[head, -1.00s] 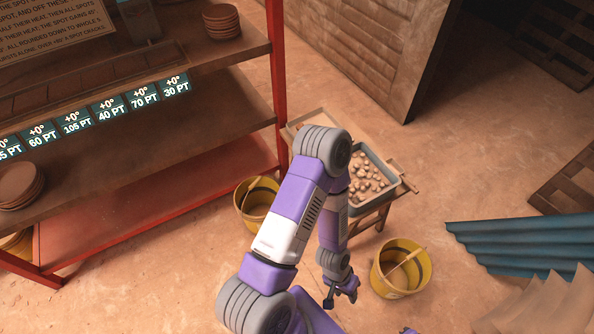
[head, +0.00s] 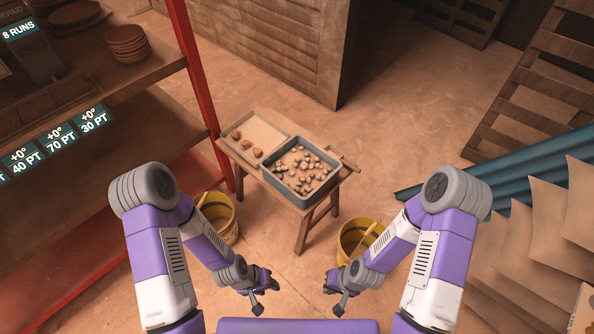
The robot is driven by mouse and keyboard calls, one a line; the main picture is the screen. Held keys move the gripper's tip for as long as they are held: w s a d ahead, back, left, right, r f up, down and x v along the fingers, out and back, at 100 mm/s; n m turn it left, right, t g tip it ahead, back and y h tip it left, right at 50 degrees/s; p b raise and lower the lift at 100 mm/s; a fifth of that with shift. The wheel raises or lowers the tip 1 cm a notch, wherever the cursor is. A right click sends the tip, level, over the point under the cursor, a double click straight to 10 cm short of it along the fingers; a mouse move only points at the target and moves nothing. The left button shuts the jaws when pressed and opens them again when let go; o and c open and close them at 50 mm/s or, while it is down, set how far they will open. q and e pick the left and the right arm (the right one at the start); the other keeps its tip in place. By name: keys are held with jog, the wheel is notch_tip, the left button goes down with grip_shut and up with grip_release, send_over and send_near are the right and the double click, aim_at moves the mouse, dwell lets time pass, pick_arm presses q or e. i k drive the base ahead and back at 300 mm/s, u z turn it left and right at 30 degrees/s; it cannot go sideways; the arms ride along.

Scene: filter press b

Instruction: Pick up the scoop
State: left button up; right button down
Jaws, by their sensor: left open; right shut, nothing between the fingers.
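No scoop can be made out for certain. A thin brown handle-like piece (head: 347,161) juts from the right end of the small wooden table (head: 303,238), beside the grey tray (head: 309,203) of pale lumps. A stick (head: 371,236) leans in the right yellow bucket (head: 350,240); I cannot tell whether either is the scoop's handle. My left gripper (head: 259,299) is open and empty, low in front of the table. My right gripper (head: 338,299) is shut and empty, to its right, below the right bucket. Both are apart from the table.
A board with several brown pieces (head: 255,133) lies at the table's left. Another yellow bucket (head: 222,214) stands left of the table, by the red-framed shelf (head: 196,75). Blue corrugated sheets (head: 512,178) and tan panels (head: 540,245) crowd the right. Floor behind the table is clear.

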aim_at(333, 151)
jog(key=u, duration=1.65)
jog(key=i, duration=1.05)
jog(key=z, duration=2.15)
jog(key=i, duration=0.5)
jog(key=u, duration=0.15)
